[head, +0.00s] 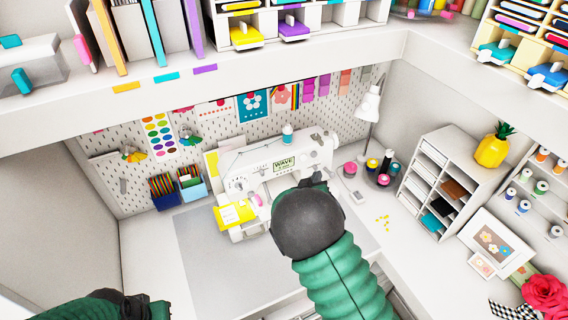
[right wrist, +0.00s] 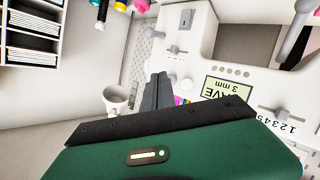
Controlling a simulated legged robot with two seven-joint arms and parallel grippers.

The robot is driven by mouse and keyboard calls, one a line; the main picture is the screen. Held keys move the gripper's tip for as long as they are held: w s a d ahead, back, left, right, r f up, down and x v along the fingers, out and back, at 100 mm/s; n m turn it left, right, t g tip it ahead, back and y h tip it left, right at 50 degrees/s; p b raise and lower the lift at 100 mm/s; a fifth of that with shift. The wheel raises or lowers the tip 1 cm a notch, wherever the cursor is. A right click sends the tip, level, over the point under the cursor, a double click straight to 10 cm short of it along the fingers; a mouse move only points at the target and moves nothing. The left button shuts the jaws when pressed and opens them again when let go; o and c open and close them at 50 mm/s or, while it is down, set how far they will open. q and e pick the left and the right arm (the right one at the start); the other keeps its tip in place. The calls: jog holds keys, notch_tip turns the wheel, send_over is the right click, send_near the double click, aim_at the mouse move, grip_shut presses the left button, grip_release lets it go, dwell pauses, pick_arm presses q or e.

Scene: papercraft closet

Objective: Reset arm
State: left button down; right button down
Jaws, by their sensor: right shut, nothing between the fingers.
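My right arm, green with a dark round wrist, reaches in from the bottom of the head view. The tip of my right gripper (head: 318,183) shows just past the wrist, in front of the white sewing machine (head: 235,182). In the right wrist view the dark fingers of the right gripper (right wrist: 157,92) are together and empty. The sewing machine (right wrist: 205,62) with its "WAVE 3 mm" display is close behind them; I cannot tell whether they touch. My left gripper (head: 150,308) shows only partly at the bottom left edge, and its fingers are not clear.
A grey mat (head: 200,255) lies on the white desk, mostly bare left of my right arm. A white lamp (head: 368,105), thread spools and a shelf unit (head: 436,160) stand to the right. An overhead shelf (head: 60,110) crosses the top. Picture frames (head: 497,241) lie at lower right.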

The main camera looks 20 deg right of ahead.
jog(key=s+a+f+g+y+b, duration=0.4)
jog(key=s+a+f+y+b, duration=0.2)
jog(key=s+f+b, duration=0.4)
jog(key=s+a+f+g+y+b, duration=0.1)
jog(key=s+f+g+b, duration=0.1)
jog(key=s, duration=0.7)
jog(key=s+a+f+n+g+y+b, duration=0.1)
jog(key=s+a+f+g+b, duration=0.1)
jog(key=s, duration=0.8)
notch_tip(320, 180, down, 3)
jog(key=shift+s+r+g+b, duration=0.1)
jog(key=shift+s+g+b, duration=0.2)
jog(key=shift+g+b, duration=0.35)
jog(key=shift+d, duration=0.15)
